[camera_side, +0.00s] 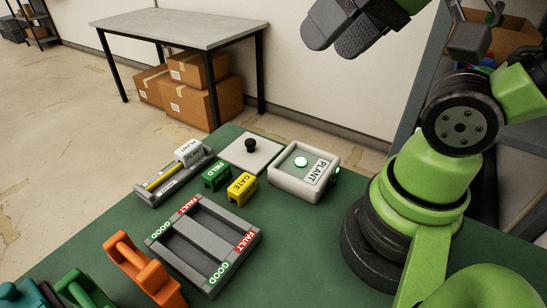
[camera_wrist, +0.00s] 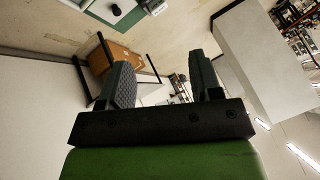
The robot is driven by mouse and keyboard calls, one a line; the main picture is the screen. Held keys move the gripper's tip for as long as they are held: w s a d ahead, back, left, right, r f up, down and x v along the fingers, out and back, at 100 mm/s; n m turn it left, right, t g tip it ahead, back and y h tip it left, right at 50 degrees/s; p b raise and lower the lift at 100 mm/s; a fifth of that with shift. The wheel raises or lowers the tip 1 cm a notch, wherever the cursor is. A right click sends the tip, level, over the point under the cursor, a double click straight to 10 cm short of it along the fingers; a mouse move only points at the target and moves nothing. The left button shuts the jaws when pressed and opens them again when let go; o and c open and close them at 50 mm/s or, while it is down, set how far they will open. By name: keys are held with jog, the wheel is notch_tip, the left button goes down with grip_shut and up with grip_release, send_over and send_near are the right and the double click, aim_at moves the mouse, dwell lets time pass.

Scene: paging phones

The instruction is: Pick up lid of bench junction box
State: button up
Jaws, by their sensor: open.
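The lid (camera_side: 239,155) is a flat, pale square plate with a black knob (camera_side: 250,144) on top. In the side view it lies on the green bench, left of the junction box. The white junction box (camera_side: 288,183) stands open, with a green light inside and a PLANT label. My gripper (camera_side: 338,38) is high above the bench at the top of the side view, well apart from the lid. In the wrist view its two dark fingers (camera_wrist: 162,85) are spread with nothing between them. The pale lid (camera_wrist: 100,12) shows at the top edge there, partly cut off.
Green TILD-like block (camera_side: 216,177) and yellow GATE block (camera_side: 242,188) stand before the lid. A grey rack (camera_side: 163,185) is to their left. A grey FAULT/GOOD tray (camera_side: 207,240) and orange-handled holder (camera_side: 140,268) are nearer. A table (camera_side: 180,28) with cartons stands behind.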

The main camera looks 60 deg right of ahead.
jog(key=w+d+f+n+g+h, duration=0.1)
jog(key=w+d+n+g, duration=0.1)
jog(key=w, duration=0.6)
jog(key=n+g+h, duration=0.1)
jog(key=n+g, duration=0.4)
send_over(251, 141)
notch_tip(251, 141, down, 23)
jog(key=shift+s+d+f, duration=0.1)
jog(key=shift+s+f, duration=0.05)
jog(key=f, duration=0.5)
jog(key=shift+w+f, duration=0.2)
jog(key=shift+f, duration=0.2)
jog(key=c, duration=1)
